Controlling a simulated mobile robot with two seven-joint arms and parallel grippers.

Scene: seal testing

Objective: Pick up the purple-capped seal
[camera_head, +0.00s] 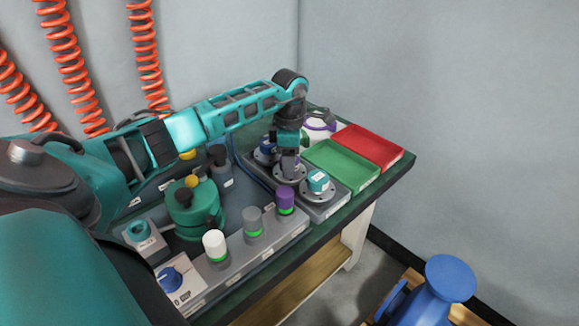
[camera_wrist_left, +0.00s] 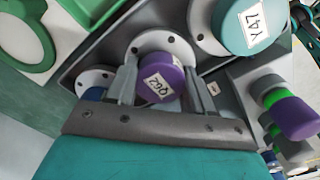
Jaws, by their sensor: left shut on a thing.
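The purple-capped seal (camera_wrist_left: 162,80) carries a white label and sits in the middle of a round grey flange (camera_wrist_left: 165,44) in the left wrist view. My left gripper (camera_wrist_left: 160,88) has one finger on each side of the purple cap and is shut on it. In the head view my left gripper (camera_head: 289,163) points down over the middle flange of the grey block and largely hides the seal. The seal appears still at its flange; I cannot tell whether it is lifted at all. My right gripper is not in view.
A teal-capped seal (camera_head: 318,181) stands close to the gripper, and a blue one (camera_head: 266,149) on its other side. Green (camera_head: 342,166) and red (camera_head: 369,147) trays lie to the right. A purple-topped post (camera_head: 285,199) with a green band stands in front.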

